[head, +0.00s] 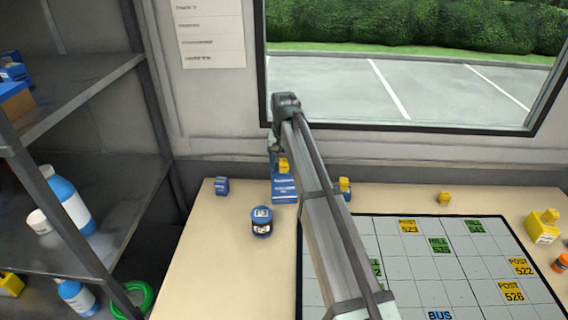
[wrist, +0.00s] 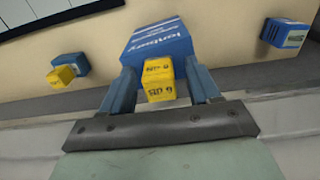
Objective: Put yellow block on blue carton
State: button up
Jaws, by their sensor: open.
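The blue carton (head: 285,190) stands on the table near the wall, below the window; it also shows in the wrist view (wrist: 158,38) with white lettering. A yellow block (head: 283,165) appears to sit on top of the carton. In the wrist view the yellow block (wrist: 158,80) lies between my two fingers, with dark print on its side. My gripper (wrist: 161,68) is open, with a gap visible on both sides of the block. In the head view my arm partly covers the carton's right side, and the fingers are hard to make out.
A dark jar with a blue lid (head: 262,222) and a small blue box (head: 222,186) stand left of the carton. Another yellow block with a blue box (head: 345,186) is to the right. A grid board (head: 390,240) covers much of the table; shelves (head: 85,120) stand left.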

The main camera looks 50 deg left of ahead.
aim_at(284, 160)
notch_tip(284, 160, up, 12)
jog(key=shift+r, duration=0.15)
dwell(0.6)
